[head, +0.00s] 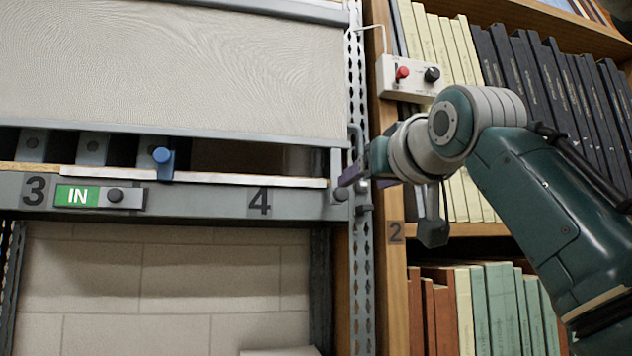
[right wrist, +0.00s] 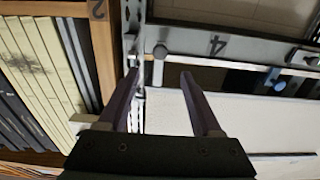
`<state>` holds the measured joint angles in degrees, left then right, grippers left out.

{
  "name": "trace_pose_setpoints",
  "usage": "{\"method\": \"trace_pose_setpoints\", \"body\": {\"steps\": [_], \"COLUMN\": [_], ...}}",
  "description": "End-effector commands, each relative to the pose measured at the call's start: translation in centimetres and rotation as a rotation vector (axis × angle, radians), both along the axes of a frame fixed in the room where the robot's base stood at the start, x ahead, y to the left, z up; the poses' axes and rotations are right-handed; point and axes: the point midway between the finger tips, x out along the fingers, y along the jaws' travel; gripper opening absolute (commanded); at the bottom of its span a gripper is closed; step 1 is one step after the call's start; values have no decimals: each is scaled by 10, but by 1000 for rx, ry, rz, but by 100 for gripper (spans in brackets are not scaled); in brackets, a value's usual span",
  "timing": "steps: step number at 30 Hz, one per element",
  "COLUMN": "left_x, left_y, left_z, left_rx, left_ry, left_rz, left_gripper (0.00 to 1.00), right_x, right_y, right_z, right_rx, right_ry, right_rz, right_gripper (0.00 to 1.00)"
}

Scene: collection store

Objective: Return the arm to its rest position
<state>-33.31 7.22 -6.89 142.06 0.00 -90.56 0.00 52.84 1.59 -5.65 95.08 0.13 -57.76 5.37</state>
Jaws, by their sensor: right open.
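My right arm reaches in from the right in the head view. Its gripper (head: 354,176) is at the perforated grey upright, just right of the shelf bay marked 4. In the right wrist view the gripper (right wrist: 158,78) is open, with its two dark purple fingers apart and nothing between them. From the head its fingers are partly hidden by the wrist and show edge-on; I cannot tell whether they touch the upright. My left gripper is in neither view.
A pale blind (head: 170,70) hangs above. A white switch box (head: 412,75) is fixed above my wrist. Bookshelves with books (head: 500,300) stand close behind my arm.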

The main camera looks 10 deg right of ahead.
Motion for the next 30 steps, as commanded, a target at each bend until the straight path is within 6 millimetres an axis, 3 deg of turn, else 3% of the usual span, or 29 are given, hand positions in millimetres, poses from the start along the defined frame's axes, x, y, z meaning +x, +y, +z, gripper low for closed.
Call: {"method": "trace_pose_setpoints", "body": {"steps": [15, 18, 20, 23, 26, 30], "left_x": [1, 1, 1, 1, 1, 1], "left_y": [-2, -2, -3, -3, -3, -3], "left_z": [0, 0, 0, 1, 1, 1], "left_rx": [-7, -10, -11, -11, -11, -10], "left_ry": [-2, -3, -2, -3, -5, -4], "left_rz": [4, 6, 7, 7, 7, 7], "left_gripper": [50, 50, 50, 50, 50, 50], "right_x": [0, -1, -4, -19, -49, -116], "right_y": [0, 0, -1, -3, -4, -7], "right_z": [-1, -15, -37, -97, -174, -272], "right_rx": [0, -3, -8, -23, -43, -78], "right_ry": [1, 27, 67, 184, 342, 577], "right_rz": [0, 0, -1, -2, -1, 9], "right_gripper": [66, 66, 66, 66, 66, 66]}}
